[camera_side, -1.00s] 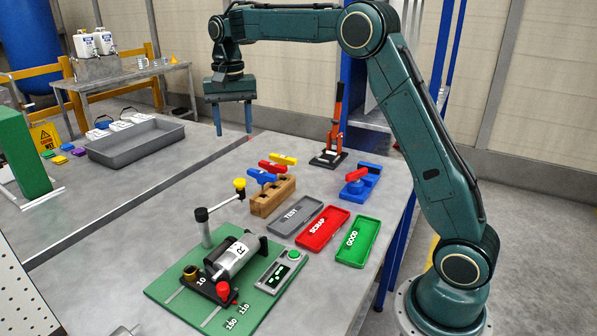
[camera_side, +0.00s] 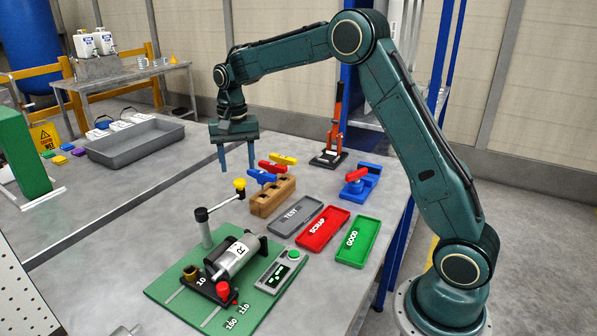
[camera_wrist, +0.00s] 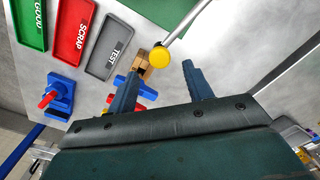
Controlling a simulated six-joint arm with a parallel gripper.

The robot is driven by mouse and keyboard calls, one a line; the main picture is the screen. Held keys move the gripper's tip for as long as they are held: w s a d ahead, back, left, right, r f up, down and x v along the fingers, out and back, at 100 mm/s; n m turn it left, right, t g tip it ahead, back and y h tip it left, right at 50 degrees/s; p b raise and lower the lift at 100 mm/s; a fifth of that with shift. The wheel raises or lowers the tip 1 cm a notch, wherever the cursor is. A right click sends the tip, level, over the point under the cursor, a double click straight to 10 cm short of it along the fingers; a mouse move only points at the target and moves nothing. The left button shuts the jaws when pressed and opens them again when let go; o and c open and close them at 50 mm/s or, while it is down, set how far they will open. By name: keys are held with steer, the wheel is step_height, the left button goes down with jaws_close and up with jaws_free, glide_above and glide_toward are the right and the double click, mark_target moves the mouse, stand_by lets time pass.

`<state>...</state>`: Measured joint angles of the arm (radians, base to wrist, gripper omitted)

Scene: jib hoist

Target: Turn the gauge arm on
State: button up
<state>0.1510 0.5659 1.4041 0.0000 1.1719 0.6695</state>
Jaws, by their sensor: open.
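The gauge arm (camera_side: 222,203) is a grey rod reaching from a dark-capped upright post (camera_side: 206,228) to a yellow knob (camera_side: 239,184). The knob also shows in the wrist view (camera_wrist: 159,57), with the rod running off to the upper right. My gripper (camera_side: 237,167) is open and empty, pointing down. In the side view it hangs above and behind the knob. In the wrist view the knob appears between the two fingertips (camera_wrist: 162,70), apart from both. The post stands on a green board (camera_side: 180,292) beside a silver cylinder (camera_side: 238,256) marked R.
Grey TEST (camera_side: 296,216), red SCRAP (camera_side: 322,230) and green GOOD (camera_side: 357,241) trays lie farther right. A blue fixture (camera_side: 361,180) and red-handled clamp (camera_side: 329,157) stand behind.

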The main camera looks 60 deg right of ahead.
mark_target(239, 180)
steer(key=shift+f, duration=2.2)
jaws_close()
